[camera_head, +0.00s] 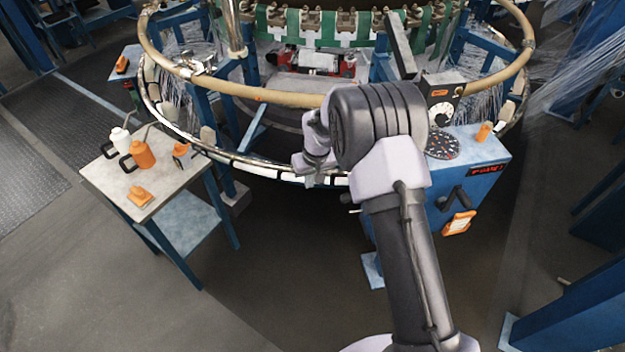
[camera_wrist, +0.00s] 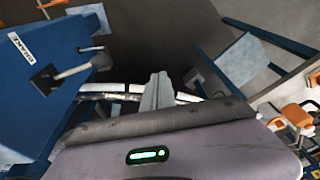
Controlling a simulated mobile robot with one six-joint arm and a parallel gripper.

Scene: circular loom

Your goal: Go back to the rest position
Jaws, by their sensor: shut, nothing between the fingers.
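My gripper (camera_head: 322,176) is in front of the near lower rim of the circular loom (camera_head: 238,160). Its fingers are small and partly hidden in the head view. In the wrist view the fingers (camera_wrist: 157,90) are together with nothing between them, and the silver loom rim (camera_wrist: 112,92) runs behind them. My dark and lilac arm reaches up from the bottom right in the head view and hides part of the rim.
A blue control cabinet (camera_head: 490,165) with a black lever (camera_head: 453,197) stands right of my arm. A small table (camera_head: 105,178) at left holds bottles (camera_head: 143,155) and small orange items. Blue structures stand at far right. The front left floor is clear.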

